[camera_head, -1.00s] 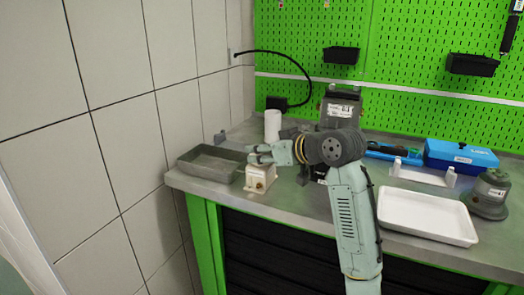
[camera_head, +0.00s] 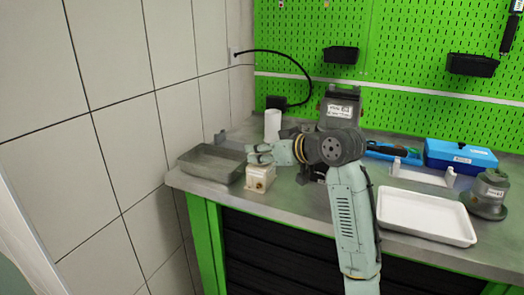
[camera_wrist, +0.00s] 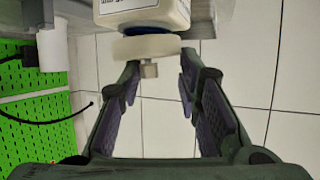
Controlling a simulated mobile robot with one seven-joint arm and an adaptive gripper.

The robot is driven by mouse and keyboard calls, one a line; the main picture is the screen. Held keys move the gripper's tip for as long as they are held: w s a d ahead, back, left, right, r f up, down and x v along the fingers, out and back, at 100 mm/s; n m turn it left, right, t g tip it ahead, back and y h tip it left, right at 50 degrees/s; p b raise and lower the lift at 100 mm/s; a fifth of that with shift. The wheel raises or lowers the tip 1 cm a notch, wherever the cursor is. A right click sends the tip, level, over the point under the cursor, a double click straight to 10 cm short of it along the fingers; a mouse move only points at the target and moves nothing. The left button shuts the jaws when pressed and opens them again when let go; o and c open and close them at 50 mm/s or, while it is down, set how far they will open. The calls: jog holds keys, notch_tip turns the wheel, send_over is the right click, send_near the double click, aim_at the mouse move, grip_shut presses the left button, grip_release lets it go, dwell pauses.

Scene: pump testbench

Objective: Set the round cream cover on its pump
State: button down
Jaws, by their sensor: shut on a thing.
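The cream box-shaped pump (camera_head: 260,178) with a brass fitting on its front stands near the left end of the bench. Its labelled white body (camera_wrist: 150,14) fills the top of the wrist view. The round cream cover (camera_wrist: 146,47), a disc with a small knob, lies against the pump's top there, with a dark blue ring showing between them. My gripper (camera_head: 258,153) is just above the pump, and its fingertips (camera_wrist: 160,75) flank the cover's knob. The jaws are shut on the cover, though the exact contact is hard to see. In the head view the fingers hide the cover.
A grey tray (camera_head: 206,172) lies just left of the pump. Behind are a white cylinder (camera_head: 272,126) and a grey labelled machine (camera_head: 341,107). To the right are a white tray (camera_head: 428,232), a blue toolbox (camera_head: 461,155) and a grey-green pump (camera_head: 488,190). The tiled wall closes the left side.

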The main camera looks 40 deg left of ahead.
jog(key=shift+r, duration=0.15)
jog(key=c, duration=1.1)
grip_release()
